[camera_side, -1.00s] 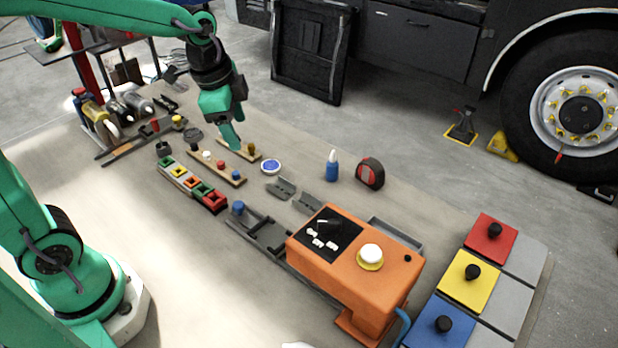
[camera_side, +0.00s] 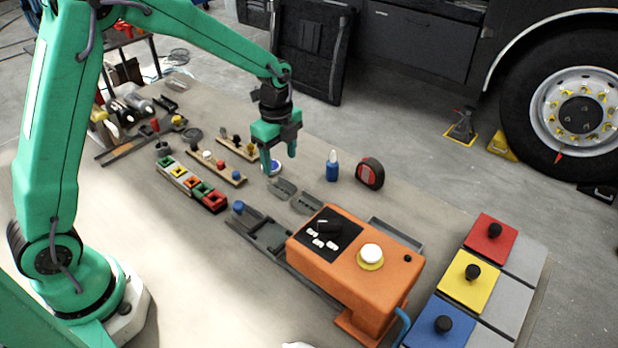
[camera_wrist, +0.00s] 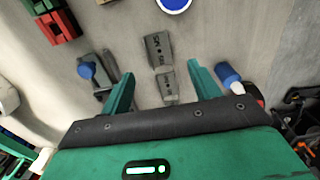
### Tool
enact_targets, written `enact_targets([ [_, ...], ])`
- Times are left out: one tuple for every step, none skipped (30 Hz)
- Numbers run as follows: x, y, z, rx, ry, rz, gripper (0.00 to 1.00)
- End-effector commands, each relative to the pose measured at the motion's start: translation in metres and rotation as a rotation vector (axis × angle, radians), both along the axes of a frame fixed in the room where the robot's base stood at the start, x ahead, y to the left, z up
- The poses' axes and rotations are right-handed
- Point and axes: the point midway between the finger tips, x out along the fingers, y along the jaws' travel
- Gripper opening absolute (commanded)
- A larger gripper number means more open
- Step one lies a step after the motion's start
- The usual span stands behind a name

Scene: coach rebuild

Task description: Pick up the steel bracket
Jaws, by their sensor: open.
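Two small grey metal pieces lie side by side on the bench, and I cannot tell for sure which is the steel bracket. The left grey piece (camera_side: 282,189) is nearer the blue-centred dish; the right grey piece (camera_side: 306,203) is nearer the orange box. In the wrist view the piece near the dish (camera_wrist: 158,49) has dark lettering, and the other (camera_wrist: 168,88) sits lower, between my fingers in the picture. My gripper (camera_side: 280,160) is open and empty, pointing down above and just behind the left piece. Its fingers also show in the wrist view (camera_wrist: 161,74).
The blue-centred dish (camera_side: 271,167) is close behind my fingers. A blue bottle (camera_side: 332,170) and a red-black tape measure (camera_side: 369,173) stand to the right. The orange box (camera_side: 355,265) and a dark rail fixture (camera_side: 268,236) are in front. Coloured blocks (camera_side: 193,187) lie left.

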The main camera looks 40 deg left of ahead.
Motion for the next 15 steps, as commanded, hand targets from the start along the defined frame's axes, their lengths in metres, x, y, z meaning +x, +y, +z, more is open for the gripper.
enact_targets([
  [0.000, 0.000, 0.000, 0.000, 0.000, 0.000, 0.62],
  [0.000, 0.000, -0.001, 0.000, 0.000, 0.000, 0.62],
  [0.000, 0.000, -0.002, 0.000, 0.000, 0.001, 0.62],
  [0.000, 0.000, -0.003, 0.000, 0.001, 0.001, 0.62],
  [0.000, 0.000, -0.005, 0.000, 0.002, 0.001, 0.62],
  [0.000, 0.000, -0.008, 0.000, 0.002, 0.002, 0.62],
  [0.000, 0.000, -0.010, 0.000, 0.001, 0.002, 0.62],
  [0.000, 0.000, -0.013, 0.000, 0.001, 0.002, 0.62],
  [-0.001, 0.000, -0.017, 0.000, 0.002, 0.002, 0.62],
  [-0.001, 0.000, -0.019, 0.000, 0.002, 0.002, 0.62],
  [-0.001, 0.000, -0.021, 0.000, 0.001, 0.002, 0.62],
  [0.000, 0.000, -0.023, 0.000, 0.000, 0.003, 0.62],
  [0.000, 0.000, -0.024, 0.000, 0.000, 0.003, 0.62],
  [0.000, 0.000, -0.025, 0.000, -0.001, 0.003, 0.62],
  [0.000, 0.000, -0.026, 0.000, -0.001, 0.003, 0.62],
])
